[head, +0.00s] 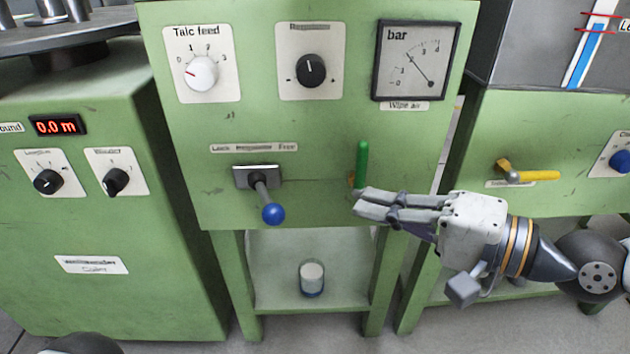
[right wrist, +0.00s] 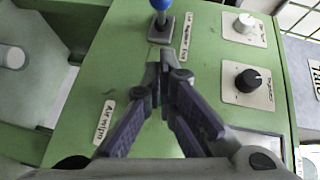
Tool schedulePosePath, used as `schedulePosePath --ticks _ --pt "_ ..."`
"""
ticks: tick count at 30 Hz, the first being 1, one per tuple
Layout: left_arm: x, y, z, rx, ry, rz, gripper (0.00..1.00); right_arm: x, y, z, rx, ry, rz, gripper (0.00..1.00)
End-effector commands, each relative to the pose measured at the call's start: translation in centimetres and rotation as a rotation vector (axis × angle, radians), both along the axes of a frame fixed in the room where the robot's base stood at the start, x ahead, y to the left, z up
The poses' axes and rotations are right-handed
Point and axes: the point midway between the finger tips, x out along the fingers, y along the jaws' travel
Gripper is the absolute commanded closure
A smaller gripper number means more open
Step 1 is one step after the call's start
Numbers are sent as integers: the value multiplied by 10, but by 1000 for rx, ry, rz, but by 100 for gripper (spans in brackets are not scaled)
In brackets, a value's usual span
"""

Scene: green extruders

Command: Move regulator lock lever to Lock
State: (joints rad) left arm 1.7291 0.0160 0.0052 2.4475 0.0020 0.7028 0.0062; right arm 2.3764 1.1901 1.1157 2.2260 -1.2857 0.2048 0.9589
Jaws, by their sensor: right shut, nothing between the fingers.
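The regulator lock lever (head: 262,193) sticks out of a dark-slotted metal plate on the green panel and ends in a blue ball. It leans down and slightly right, under a label strip (head: 254,147) with Lock at its left end and Free at its right. The blue ball also shows at the top edge of the right wrist view (right wrist: 160,4). My right gripper (head: 358,203) is shut and empty, right of the blue ball and apart from it. Its fingertips (right wrist: 160,66) are together, pointing toward the lever. My left gripper is not visible.
A green upright handle (head: 362,163) stands just above my right fingertips. Above the lever are the Talc feed knob (head: 201,72), a black regulator knob (head: 311,70) and the bar gauge (head: 416,61). A white cup (head: 312,278) stands on the lower shelf. The panel between ball and fingertips is clear.

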Motion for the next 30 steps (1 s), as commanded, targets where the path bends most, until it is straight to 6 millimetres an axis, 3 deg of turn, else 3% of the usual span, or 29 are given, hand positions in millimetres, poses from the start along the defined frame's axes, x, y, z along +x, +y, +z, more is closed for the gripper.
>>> schedulePosePath --ticks 7,12,30 --pt "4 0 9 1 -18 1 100 30 45 -10 -3 2 3 100" --pt "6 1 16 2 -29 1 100 23 70 -14 -1 4 2 100" --pt "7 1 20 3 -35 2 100 21 83 -17 -1 4 -5 100"
